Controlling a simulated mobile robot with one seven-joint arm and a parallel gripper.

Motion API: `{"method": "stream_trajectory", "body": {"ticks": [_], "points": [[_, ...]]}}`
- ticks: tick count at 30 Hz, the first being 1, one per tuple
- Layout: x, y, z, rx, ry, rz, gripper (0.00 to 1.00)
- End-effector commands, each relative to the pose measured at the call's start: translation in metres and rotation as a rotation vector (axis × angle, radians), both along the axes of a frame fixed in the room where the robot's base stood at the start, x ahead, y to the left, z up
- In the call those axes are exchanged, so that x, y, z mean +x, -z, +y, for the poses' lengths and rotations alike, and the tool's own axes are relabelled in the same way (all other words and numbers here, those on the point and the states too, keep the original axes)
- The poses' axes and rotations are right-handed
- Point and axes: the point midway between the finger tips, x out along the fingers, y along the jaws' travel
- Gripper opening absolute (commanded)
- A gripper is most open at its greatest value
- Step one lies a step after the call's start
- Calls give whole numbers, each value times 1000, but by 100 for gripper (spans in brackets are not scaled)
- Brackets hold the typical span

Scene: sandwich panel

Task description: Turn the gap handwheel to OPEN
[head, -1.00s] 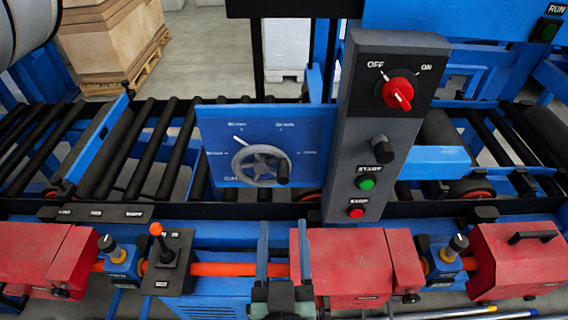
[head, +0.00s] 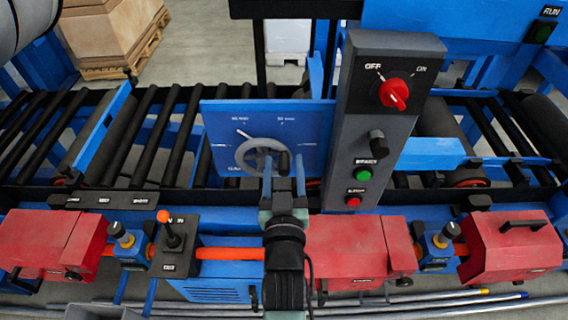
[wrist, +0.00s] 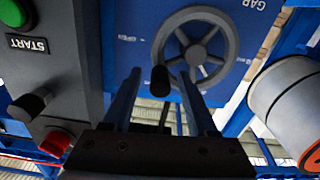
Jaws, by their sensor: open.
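The grey gap handwheel (head: 243,157) is mounted on a blue panel (head: 222,122) with dial labels around it, too small to read surely. A white pointer mark (head: 244,134) sits at its upper left. The wheel's dark crank knob (head: 284,163) is at its right side. My gripper (head: 284,172) is in front of the wheel's lower right, its two fingers apart. In the wrist view, which looks upside down, the handwheel (wrist: 231,48) is beyond the fingers and the knob (wrist: 159,80) appears between the fingertips (wrist: 158,75). Contact cannot be told.
A grey control column (head: 345,185) with a red OFF/ON switch (head: 393,94), a green button (head: 363,175) and a red button (head: 354,201) stands close on the right. Red housings (head: 45,245) and an orange-topped lever (head: 164,216) line the front. Black rollers (head: 150,140) lie behind.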

Motion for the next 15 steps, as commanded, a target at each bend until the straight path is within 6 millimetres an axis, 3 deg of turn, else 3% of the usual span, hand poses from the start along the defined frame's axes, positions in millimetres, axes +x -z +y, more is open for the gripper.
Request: {"method": "stream_trajectory", "body": {"ticks": [6, 15], "points": [[0, 0, 0, 0, 0, 0, 56], [0, 0, 0, 0, 0, -1, 2]]}}
